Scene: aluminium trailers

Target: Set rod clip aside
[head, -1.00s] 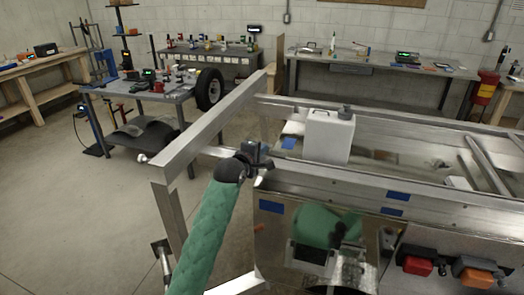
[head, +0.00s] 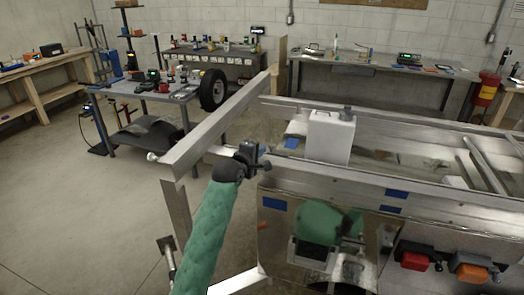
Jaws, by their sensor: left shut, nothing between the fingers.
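My left gripper (head: 264,163) is at the end of my green-sleeved arm, beside the near left corner of the aluminium trailer (head: 350,178). It is shut and empty, at about the height of the trailer's top rail. I cannot make out a rod clip in this view; it may be too small or hidden. My right gripper is not in view.
A white jug (head: 330,138) stands inside the trailer behind the near rail. An aluminium beam (head: 215,123) runs left of my gripper. Red and orange lights (head: 417,262) sit at the lower right.

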